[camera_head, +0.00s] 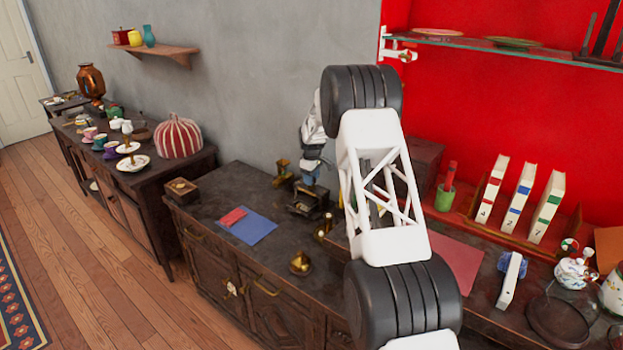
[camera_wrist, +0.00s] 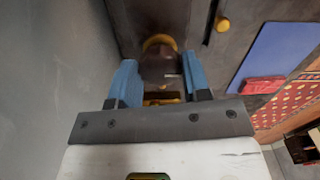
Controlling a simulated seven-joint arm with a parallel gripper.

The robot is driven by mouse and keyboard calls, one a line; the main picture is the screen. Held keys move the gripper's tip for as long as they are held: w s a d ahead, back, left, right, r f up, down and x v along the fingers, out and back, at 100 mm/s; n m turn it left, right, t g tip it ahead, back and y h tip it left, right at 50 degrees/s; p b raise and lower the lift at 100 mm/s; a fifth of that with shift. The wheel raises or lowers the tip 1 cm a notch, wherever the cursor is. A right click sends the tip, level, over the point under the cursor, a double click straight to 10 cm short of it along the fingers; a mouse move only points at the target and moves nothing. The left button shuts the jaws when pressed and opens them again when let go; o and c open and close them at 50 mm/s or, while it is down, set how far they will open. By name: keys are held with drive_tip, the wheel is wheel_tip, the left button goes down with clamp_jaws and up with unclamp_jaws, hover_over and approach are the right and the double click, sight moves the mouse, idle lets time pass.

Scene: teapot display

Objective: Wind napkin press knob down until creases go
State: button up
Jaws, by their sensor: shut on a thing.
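The napkin press (camera_head: 308,203) is a small dark stand on the middle cabinet, against the grey wall. My gripper (camera_head: 308,178) is above it, pointing down, with blue fingers. In the wrist view my gripper (camera_wrist: 160,62) has its fingers on either side of the dark press knob (camera_wrist: 158,70) and is shut on it. Yellow brass parts show above and below the knob there. My fingers and wrist hide most of the press. I cannot see a napkin inside it or any creases.
A blue cloth (camera_head: 252,228) with a small red one (camera_head: 233,216) lies left of the press. A brass piece (camera_head: 283,172) stands close behind left, and a brass bell-like piece (camera_head: 301,263) sits in front. A dark box (camera_head: 181,191) is at the cabinet's left end.

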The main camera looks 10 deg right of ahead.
drive_tip(key=m, duration=1.2)
drive_tip(key=shift+r, duration=0.1)
drive_tip(key=m, duration=1.2)
idle(0.3)
drive_tip(key=o, duration=0.9)
drive_tip(key=shift+r, duration=0.1)
drive_tip(key=shift+r, duration=3.8)
